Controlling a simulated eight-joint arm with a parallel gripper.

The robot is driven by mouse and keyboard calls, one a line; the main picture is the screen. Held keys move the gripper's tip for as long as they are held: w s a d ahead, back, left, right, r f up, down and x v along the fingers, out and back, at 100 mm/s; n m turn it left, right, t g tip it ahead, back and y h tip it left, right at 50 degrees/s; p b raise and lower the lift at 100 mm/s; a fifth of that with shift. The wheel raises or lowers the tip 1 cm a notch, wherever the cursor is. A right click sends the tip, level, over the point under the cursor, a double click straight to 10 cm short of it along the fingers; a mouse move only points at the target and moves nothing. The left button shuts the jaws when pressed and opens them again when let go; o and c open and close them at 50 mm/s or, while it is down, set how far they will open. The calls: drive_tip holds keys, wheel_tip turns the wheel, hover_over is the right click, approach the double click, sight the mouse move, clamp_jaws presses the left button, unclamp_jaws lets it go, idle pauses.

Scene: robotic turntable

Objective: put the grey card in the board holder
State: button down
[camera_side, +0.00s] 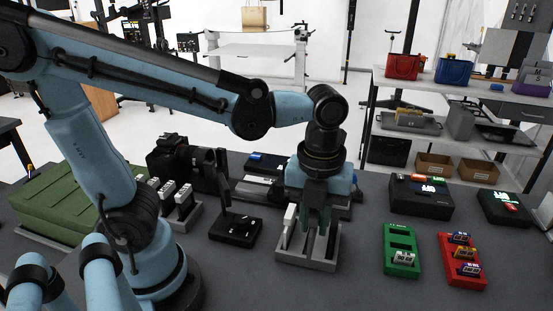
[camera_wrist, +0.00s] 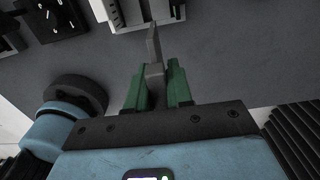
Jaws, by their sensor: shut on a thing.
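My gripper (camera_side: 319,214) points down over the grey board holder (camera_side: 305,263) in the side view. In the wrist view its green fingers (camera_wrist: 153,88) are shut on the grey card (camera_wrist: 154,52), a thin upright piece that sticks out beyond the fingertips. The far end of the card reaches toward the holder, which shows at the top edge of the wrist view (camera_wrist: 138,22). I cannot tell whether the card's lower edge is inside a slot. A white card (camera_side: 289,224) stands upright at the left side of the holder.
A black fixture (camera_side: 236,229) stands left of the holder. A green tray (camera_side: 401,250) and a red tray (camera_side: 462,260) with small modules lie to the right. Black boxes (camera_side: 421,196) stand behind them. Bare table lies between the holder and the green tray.

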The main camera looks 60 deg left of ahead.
sight(318, 219)
drive_tip(key=shift+s+d+r+n, duration=0.35)
drive_tip(key=shift+d+r, duration=0.15)
drive_tip(key=shift+r, duration=0.1)
drive_tip(key=shift+s+d+r+n, duration=0.25)
drive_tip(key=shift+d+r+n, duration=0.1)
drive_tip(key=shift+d+r, duration=0.2)
drive_tip(key=w+a+n, duration=0.1)
drive_tip(key=n, duration=0.2)
drive_tip(key=w+a+r+n, duration=0.1)
drive_tip(key=a+n, duration=0.1)
drive_tip(key=n, duration=0.1)
drive_tip(key=w+a+n, duration=0.2)
drive_tip(key=n, duration=0.1)
drive_tip(key=shift+w+a+r, duration=0.1)
drive_tip(key=shift+r, duration=0.1)
drive_tip(key=w+a+r+n, duration=0.1)
drive_tip(key=w+a+n, duration=0.1)
drive_tip(key=a+n, duration=0.8)
drive_tip(key=w+a+r+n, duration=0.1)
drive_tip(key=w+a+n, duration=0.1)
drive_tip(key=a+n, duration=0.8)
drive_tip(key=n, duration=0.5)
drive_tip(key=shift+w+a+r+n, duration=0.25)
drive_tip(key=shift+w+n, duration=0.05)
drive_tip(key=shift+w, duration=0.05)
